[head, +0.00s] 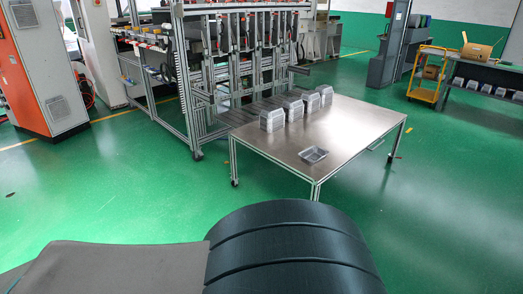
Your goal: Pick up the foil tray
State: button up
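A single small foil tray (314,155) lies open side up near the front edge of the metal table (345,135). Several stacks of foil trays (272,120) stand in a row along the table's back left edge, and they look upside down. My gripper is not in view. A large part of my own body fills the bottom of the head view, apart from the table.
A metal-framed machine (225,65) adjoins the table's back left side. An orange and white cabinet (40,70) stands at left. A yellow cart (430,75) and a bench are at back right. Green floor (440,200) is clear around the table's front and right.

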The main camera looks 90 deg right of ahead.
aim_at(312, 156)
jog(key=z, duration=4)
jog(key=i, duration=3.05)
jog(key=u, duration=0.4)
